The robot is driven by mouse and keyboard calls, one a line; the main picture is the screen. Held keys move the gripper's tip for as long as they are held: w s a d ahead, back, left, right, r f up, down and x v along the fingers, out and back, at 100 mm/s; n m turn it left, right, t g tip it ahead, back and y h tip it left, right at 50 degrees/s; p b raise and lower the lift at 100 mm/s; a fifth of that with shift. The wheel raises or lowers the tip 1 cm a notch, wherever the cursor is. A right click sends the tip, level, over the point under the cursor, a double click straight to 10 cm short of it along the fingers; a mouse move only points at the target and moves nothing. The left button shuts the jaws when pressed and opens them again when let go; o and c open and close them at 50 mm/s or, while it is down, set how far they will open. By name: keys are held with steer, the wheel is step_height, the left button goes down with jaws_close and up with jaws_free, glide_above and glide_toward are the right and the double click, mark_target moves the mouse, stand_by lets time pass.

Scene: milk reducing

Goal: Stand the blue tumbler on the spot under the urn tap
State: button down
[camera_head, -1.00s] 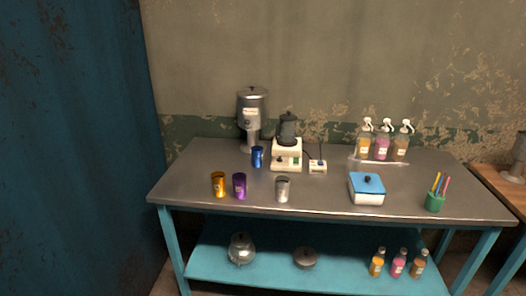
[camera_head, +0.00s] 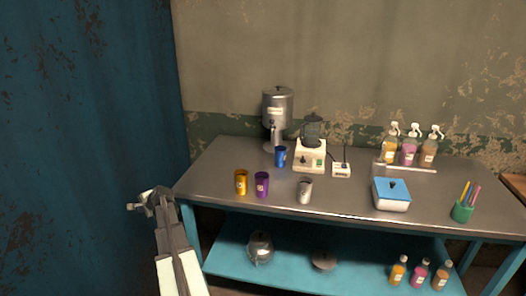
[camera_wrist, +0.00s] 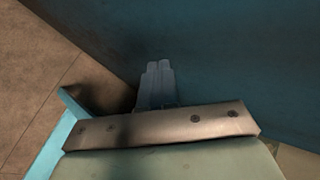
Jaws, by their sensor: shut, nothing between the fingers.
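The blue tumbler (camera_head: 281,157) stands upright on the steel table, in front of the silver urn (camera_head: 277,112) at the back left. It appears to stand at or close to the place below the urn's tap; the tap and the exact spot are too small to make out. My gripper (camera_head: 146,201) is at the left of the head view, off the table's left end and apart from everything on it. It is shut and empty. In the wrist view my shut fingers (camera_wrist: 157,82) show against a dark blue surface.
A yellow tumbler (camera_head: 241,182), a purple tumbler (camera_head: 262,184) and a silver tumbler (camera_head: 304,191) stand near the front edge. A blender base (camera_head: 310,156) is right of the blue tumbler. A blue-lidded box (camera_head: 391,194), pump bottles (camera_head: 409,151) and a green pen cup (camera_head: 463,212) are farther right.

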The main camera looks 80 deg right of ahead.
steer(key=s+d+r+m+t+h, duration=0.1)
steer(key=s+d+r+m+h, duration=0.2)
steer(key=d+r, duration=0.65)
steer(key=s+d+r+m, duration=0.1)
steer(key=s+d, duration=0.1)
steer(key=s, duration=0.2)
steer(key=s+d+r+m, duration=0.1)
steer(key=s+d+r, duration=0.1)
steer(key=s+d, duration=0.1)
steer(key=s+d+r+m, duration=0.1)
steer(key=s+d, duration=0.2)
steer(key=s, duration=0.1)
steer(key=shift+s+d+r+m+g, duration=0.15)
steer(key=shift+s+d+m+g, duration=0.1)
steer(key=shift+s+m+g, duration=0.05)
steer(key=s+d+r+m+g, duration=0.1)
steer(key=s+d+r+m, duration=0.3)
steer(key=s, duration=1.2)
steer(key=s+d+r+m+g, duration=0.2)
steer(key=s+m, duration=0.4)
steer(key=s, duration=1)
steer(key=s+d+r+m+g, duration=0.1)
steer(key=s+d+r+m, duration=0.3)
steer(key=s, duration=1.2)
steer(key=m, duration=0.1)
glide_toward(284, 153)
step_height(284, 153, down, 4)
steer(key=shift+w+d+f, duration=0.1)
steer(key=shift+w+d, duration=1.2)
steer(key=shift+w, duration=0.05)
